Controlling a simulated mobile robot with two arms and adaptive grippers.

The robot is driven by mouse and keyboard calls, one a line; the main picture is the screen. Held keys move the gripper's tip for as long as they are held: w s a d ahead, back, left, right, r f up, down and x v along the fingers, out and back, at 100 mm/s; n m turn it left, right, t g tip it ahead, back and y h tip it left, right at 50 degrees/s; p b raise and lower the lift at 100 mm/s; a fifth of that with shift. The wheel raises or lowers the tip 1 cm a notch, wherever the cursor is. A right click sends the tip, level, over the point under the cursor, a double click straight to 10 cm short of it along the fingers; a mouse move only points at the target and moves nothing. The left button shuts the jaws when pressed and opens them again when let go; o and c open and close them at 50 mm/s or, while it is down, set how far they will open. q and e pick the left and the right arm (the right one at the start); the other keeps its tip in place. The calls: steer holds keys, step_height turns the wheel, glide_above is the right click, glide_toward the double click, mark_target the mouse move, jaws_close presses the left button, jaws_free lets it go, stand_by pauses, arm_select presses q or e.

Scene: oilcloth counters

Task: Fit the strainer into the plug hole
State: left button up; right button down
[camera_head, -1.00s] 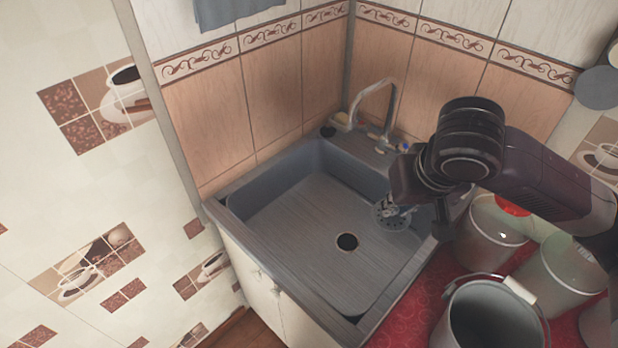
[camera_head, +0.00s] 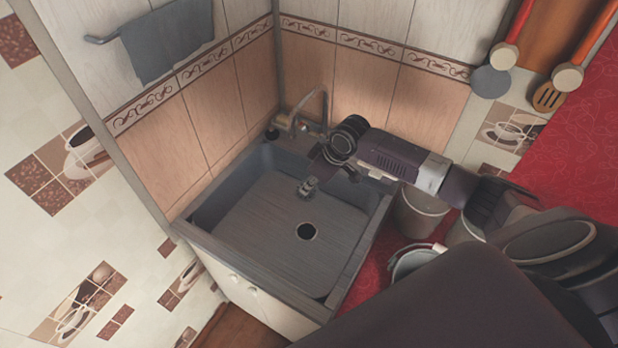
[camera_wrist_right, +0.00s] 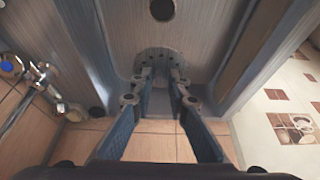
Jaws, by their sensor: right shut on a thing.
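My right gripper (camera_head: 307,190) is over the back part of the grey sink (camera_head: 345,268). In the wrist view, the right gripper (camera_wrist_right: 161,82) points down into the basin, its fingers shut on the round, perforated grey strainer (camera_wrist_right: 152,57). The dark round plug hole (camera_head: 306,231) is in the basin floor, in front of the gripper in the head view. It also shows at the top of the wrist view (camera_wrist_right: 162,10), apart from the strainer. The strainer is hard to make out in the head view. My left gripper is not in view.
A faucet (camera_head: 312,105) stands at the sink's back corner, close to my right arm; its blue-marked tap (camera_wrist_right: 8,66) shows in the wrist view. Buckets (camera_head: 420,212) stand on the red counter to the right. A grey towel (camera_head: 168,42) hangs on the wall.

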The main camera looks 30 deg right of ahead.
mark_target(312, 194)
steer(key=shift+f+b, duration=2.8)
steer(key=shift+f, duration=0.3)
steer(key=shift+f+b, duration=6.8)
steer(key=shift+f, duration=1.1)
steer(key=shift+f+p, duration=0.2)
steer(key=shift+p, duration=0.25)
steer(key=shift+f, duration=0.65)
steer(key=c, duration=1.8)
jaws_free()
steer(key=shift+r, duration=0.15)
